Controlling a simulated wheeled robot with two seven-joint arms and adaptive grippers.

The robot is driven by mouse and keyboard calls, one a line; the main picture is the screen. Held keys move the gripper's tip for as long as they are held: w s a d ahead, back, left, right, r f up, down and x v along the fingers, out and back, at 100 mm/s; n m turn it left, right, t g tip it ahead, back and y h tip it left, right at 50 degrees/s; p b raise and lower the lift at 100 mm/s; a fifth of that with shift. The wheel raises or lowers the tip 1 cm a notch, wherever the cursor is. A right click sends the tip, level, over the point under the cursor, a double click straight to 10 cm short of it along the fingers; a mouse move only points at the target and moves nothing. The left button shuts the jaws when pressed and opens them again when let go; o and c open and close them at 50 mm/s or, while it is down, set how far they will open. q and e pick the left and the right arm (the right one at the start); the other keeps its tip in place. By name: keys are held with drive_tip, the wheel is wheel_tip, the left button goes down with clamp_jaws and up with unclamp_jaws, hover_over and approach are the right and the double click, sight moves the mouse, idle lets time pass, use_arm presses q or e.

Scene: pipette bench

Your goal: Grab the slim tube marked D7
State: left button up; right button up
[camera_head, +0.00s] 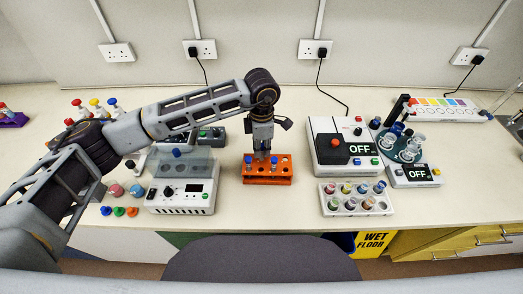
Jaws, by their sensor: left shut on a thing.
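An orange rack (267,180) with several holes stands at the middle of the bench. Slim tubes stand in it, and a blue cap (248,159) shows at its left end. My left gripper (262,156) points straight down over the rack's middle and is shut on a slim tube there. The fingers mostly hide that tube, and I cannot read any marking such as D7 on the tubes. I cannot tell whether the held tube is still seated in the rack. My right gripper is not in view.
Left of the rack is a white device with a display (181,195). Bare bench lies in front of the orange rack.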

use_arm(q)
drive_tip(key=shift+r+b, duration=0.9)
drive_tip(key=shift+r, duration=3.5)
